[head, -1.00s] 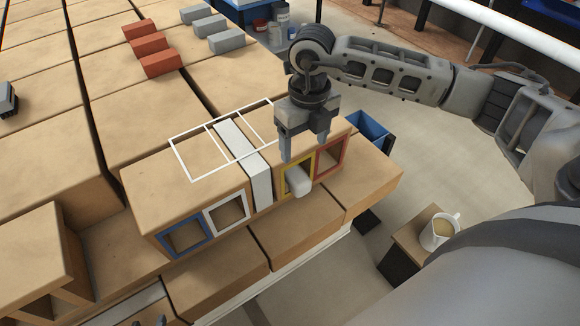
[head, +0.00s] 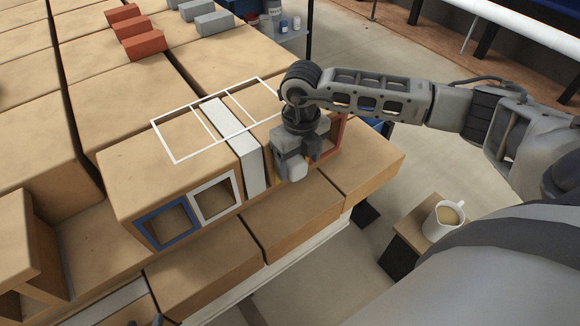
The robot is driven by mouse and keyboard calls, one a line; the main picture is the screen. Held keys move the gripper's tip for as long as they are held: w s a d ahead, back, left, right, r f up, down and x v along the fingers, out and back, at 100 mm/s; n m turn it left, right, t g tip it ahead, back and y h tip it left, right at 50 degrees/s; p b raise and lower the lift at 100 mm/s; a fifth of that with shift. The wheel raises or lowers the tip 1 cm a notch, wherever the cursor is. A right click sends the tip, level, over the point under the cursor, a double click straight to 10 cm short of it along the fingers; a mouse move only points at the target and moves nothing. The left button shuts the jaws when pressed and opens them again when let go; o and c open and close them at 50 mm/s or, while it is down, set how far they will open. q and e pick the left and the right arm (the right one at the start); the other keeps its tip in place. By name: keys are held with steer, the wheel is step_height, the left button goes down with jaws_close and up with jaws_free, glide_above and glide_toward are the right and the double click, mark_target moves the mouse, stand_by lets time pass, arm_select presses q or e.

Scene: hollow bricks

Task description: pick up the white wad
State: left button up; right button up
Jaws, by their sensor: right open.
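My right gripper (head: 297,172) points down in front of the hollow brick's right half, and its jaws are open. It covers most of the yellow-framed opening (head: 281,172), of which only a sliver shows. The white wad is hidden behind the gripper, so I cannot tell whether the jaws are around it.
The brick also has a blue-framed opening (head: 167,224), a white-framed opening (head: 215,198) and a partly covered red-framed opening (head: 338,133). A white strip (head: 232,146) runs over it. A mug (head: 444,219) stands on a small stand at the right. Red and grey blocks lie at the back.

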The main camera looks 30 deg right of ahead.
step_height(320, 180, down, 3)
steer(key=shift+r+b, duration=0.2)
steer(key=shift+b, duration=0.3)
steer(key=shift+r, duration=0.1)
steer(key=c, duration=1.1)
steer(key=shift+o, duration=0.2)
